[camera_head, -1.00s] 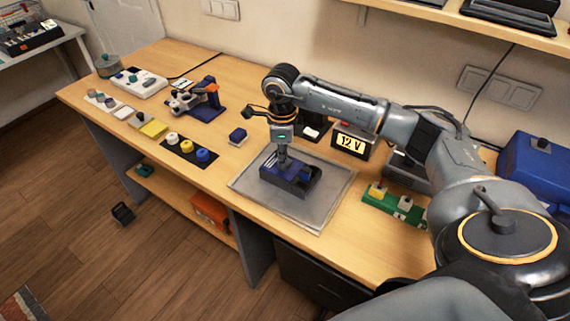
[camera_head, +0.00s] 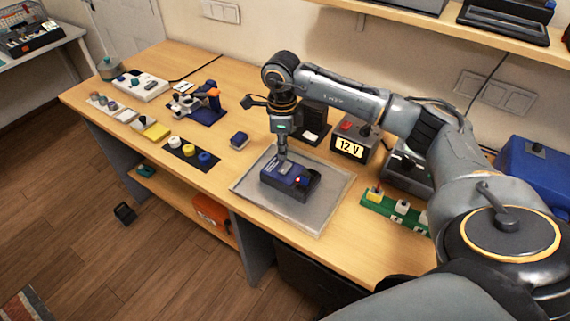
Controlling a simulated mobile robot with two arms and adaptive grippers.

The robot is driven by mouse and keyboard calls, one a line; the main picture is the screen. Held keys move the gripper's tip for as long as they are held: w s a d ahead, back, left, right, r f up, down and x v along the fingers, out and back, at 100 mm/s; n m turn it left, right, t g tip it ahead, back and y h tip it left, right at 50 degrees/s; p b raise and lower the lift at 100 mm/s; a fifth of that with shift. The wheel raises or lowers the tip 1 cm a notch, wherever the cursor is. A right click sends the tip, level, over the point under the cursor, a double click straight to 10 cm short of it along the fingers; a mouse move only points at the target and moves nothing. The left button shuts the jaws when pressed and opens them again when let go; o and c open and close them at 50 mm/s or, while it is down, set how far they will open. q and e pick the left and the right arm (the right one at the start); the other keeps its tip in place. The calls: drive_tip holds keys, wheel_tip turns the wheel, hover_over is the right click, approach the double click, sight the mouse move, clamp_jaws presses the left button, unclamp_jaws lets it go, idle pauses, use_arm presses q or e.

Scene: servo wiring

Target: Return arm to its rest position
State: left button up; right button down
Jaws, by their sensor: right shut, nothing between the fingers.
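My right arm reaches in from the right across the bench. Its gripper (camera_head: 283,155) points down, shut and empty, just over the back edge of a dark blue and black device (camera_head: 284,184). I cannot tell whether the fingertips touch the device. The device sits on a grey tray (camera_head: 312,220) in the middle of the bench, with a small red part and a blue part at its right end. My left gripper is not in view.
A 12 V supply box (camera_head: 350,148) stands behind the tray and under my arm. A green strip with blocks (camera_head: 394,211) lies to the right. A small blue block (camera_head: 239,140), black mat (camera_head: 180,150) and blue-orange fixture (camera_head: 200,106) are to the left. A shelf overhangs the back.

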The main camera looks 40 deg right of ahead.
drive_tip(key=shift+r+p, duration=0.35)
drive_tip(key=shift+r, duration=0.65)
